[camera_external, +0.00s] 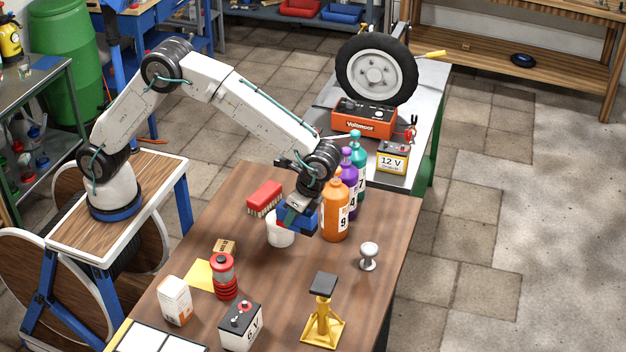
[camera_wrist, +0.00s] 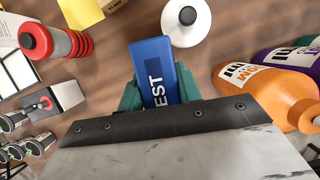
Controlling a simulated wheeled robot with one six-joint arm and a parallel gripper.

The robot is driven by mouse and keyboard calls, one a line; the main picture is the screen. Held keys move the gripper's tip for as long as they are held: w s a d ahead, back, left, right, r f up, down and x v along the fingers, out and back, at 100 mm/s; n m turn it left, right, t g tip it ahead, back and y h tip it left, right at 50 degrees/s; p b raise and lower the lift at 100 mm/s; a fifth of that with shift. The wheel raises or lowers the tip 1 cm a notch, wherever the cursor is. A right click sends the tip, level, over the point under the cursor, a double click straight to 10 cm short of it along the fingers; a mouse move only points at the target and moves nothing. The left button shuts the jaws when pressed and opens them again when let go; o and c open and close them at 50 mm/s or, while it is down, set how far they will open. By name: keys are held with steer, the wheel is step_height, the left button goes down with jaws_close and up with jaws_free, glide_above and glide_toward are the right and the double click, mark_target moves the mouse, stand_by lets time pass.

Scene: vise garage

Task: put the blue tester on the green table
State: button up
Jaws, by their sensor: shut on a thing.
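The blue tester (camera_external: 298,216) is held in my gripper (camera_external: 300,212) over the brown wooden table, beside the orange bottle. In the wrist view the tester (camera_wrist: 155,70) shows as a blue block with white letters "EST", its far end pointing up the picture. The teal fingers of my gripper (camera_wrist: 158,92) press on its two sides. The height of its underside over the wood is hard to tell. The green table (camera_external: 429,88), with a grey top and green legs, stands behind the wooden table. It carries a tyre, a red Voltmoor box and a 12 V battery.
Orange (camera_external: 335,210), purple (camera_external: 347,178) and teal (camera_external: 356,160) bottles stand right beside my gripper, towards the green table. A white container (camera_external: 281,232) and a red brush (camera_external: 265,197) are close on the left. A yellow jack stand (camera_external: 323,318) stands in front.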

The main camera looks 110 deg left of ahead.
steer(key=shift+d+m+y, duration=0.2)
steer(key=shift+m+y, duration=0.1)
steer(key=shift+m, duration=0.4)
steer(key=shift+d+r, duration=0.15)
steer(key=shift+d, duration=0.3)
step_height(320, 180, up, 18)
steer(key=w+a+n+h, duration=0.4)
steer(key=a+n, duration=0.5)
steer(key=a, duration=0.7)
steer(key=a+n+t+h, duration=0.1)
steer(key=a+n+t, duration=0.5)
steer(key=a+n, duration=1.55)
steer(key=s+a+n+t+y, duration=0.15)
steer(key=s+a+n, duration=0.25)
steer(key=s+a, duration=0.65)
steer(key=s+a+n+y, duration=0.2)
steer(key=s+a+n, duration=0.35)
steer(key=a, duration=1.05)
steer(key=s+a+n+t+y, duration=0.15)
steer(key=s+a+n, duration=0.25)
steer(key=s+a, duration=0.65)
steer(key=shift+y, duration=0.4)
steer(key=f, duration=1.2)
steer(key=w+a+f, duration=0.1)
steer(key=f, duration=1.1)
steer(key=w+a+f, duration=0.1)
steer(key=f, duration=1.2)
steer(key=shift+w+a, duration=0.15)
steer(key=shift+w, duration=0.05)
steer(key=shift+f, duration=0.55)
